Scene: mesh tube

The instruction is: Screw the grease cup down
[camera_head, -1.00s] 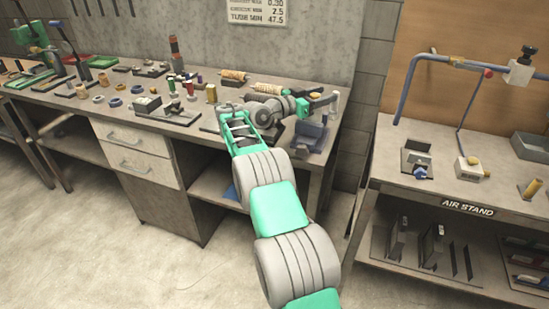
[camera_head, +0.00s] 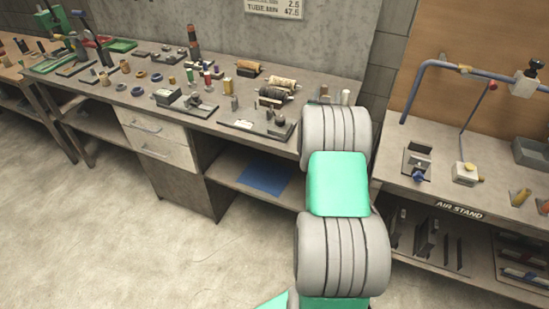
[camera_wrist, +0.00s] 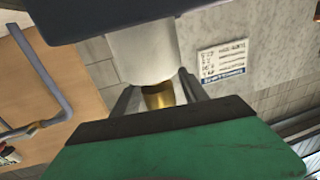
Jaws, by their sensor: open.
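In the wrist view my gripper (camera_wrist: 157,86) is open, with a dark finger on each side of a brass-coloured cylindrical piece (camera_wrist: 159,97). A pale grey-white cylinder (camera_wrist: 142,55) is directly above that piece in the picture. I cannot tell whether the brass piece is the grease cup, or whether the fingers touch it. In the head view my gripper is hidden behind my own arm, which reaches to the right end of the workbench (camera_head: 225,128).
Small parts, fixtures and rollers (camera_head: 275,90) crowd the workbench. The air stand (camera_head: 400,190) is at right, with a bent blue pipe (camera_head: 408,92), a valve block (camera_head: 467,173) and brass pieces (camera_head: 521,197). Open floor (camera_head: 100,220) lies in front.

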